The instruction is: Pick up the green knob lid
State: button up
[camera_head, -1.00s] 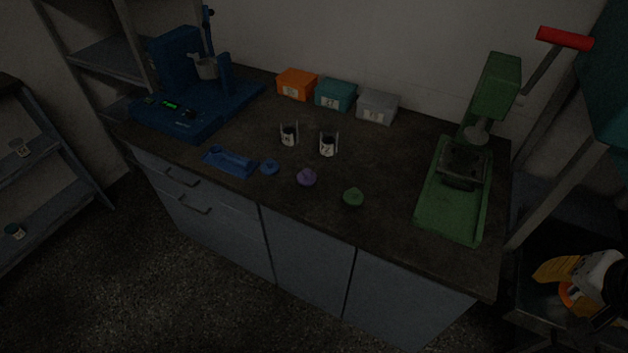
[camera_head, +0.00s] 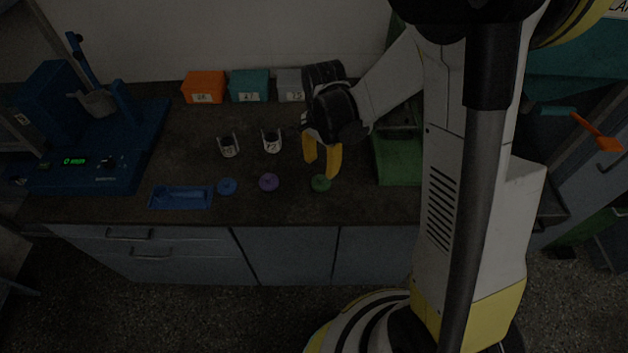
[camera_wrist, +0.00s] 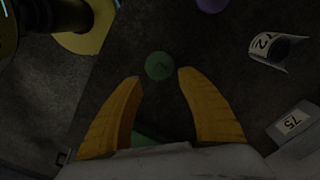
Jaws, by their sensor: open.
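The green knob lid (camera_head: 320,183) lies on the dark countertop near its front edge, right of the purple lid. In the wrist view the green lid (camera_wrist: 159,66) sits just beyond the fingertips, about midway between them. My gripper (camera_head: 322,174) has yellow fingers and hangs close above the lid. In the wrist view my gripper (camera_wrist: 158,76) is open, with nothing between its fingers. I cannot tell the exact height gap to the lid.
A purple lid (camera_head: 268,182), a blue lid (camera_head: 227,186) and a blue tray (camera_head: 180,197) lie to the left. Two labelled cups (camera_head: 271,141) stand behind. Orange (camera_head: 203,87), teal (camera_head: 248,86) and grey (camera_head: 290,85) boxes line the wall. A green press base (camera_head: 397,163) is right.

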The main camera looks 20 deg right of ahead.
aim_at(321, 177)
notch_tip(321, 177, down, 6)
jog(key=b, duration=0.3)
jog(key=shift+f, duration=0.25)
jog(key=shift+r, duration=0.1)
grip_shut()
